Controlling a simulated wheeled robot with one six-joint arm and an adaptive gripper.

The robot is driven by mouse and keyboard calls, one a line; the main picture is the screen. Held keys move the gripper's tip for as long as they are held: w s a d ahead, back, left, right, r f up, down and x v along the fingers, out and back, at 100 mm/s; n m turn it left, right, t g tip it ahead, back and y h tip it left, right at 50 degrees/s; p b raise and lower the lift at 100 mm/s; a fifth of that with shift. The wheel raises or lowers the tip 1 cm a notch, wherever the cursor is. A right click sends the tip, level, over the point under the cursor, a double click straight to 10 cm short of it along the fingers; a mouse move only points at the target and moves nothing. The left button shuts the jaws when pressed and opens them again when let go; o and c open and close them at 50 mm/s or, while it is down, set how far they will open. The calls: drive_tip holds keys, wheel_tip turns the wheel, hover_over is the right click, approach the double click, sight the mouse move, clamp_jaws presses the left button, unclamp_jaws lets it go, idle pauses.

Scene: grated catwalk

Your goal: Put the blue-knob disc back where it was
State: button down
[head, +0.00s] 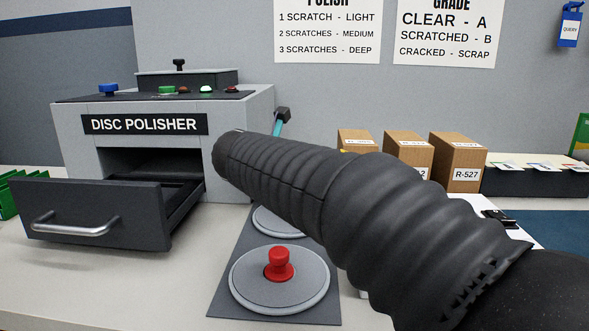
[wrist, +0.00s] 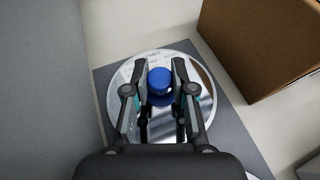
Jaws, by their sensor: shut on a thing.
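In the wrist view, my gripper (wrist: 159,66) is shut on the blue knob (wrist: 160,84) of a shiny, mirror-like disc (wrist: 125,82), one finger on each side. The disc is over the dark grey mat (wrist: 103,75); I cannot tell whether it rests on it or hangs just above. In the head view my arm hides this disc and my gripper. A red-knob disc (head: 255,290) lies on the near end of the mat (head: 222,300). Another disc (head: 272,222) behind it is partly hidden by my arm.
The disc polisher (head: 245,110) stands at left with its drawer (head: 95,205) pulled out. Cardboard boxes (head: 458,150) stand at right; one box (wrist: 265,45) is close to the held disc in the wrist view. Wall signs (head: 447,35) hang behind.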

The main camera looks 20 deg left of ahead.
drive_tip(key=shift+f, duration=0.1)
drive_tip(key=c, duration=1)
unclamp_jaws()
drive_tip(key=shift+v, duration=3.85)
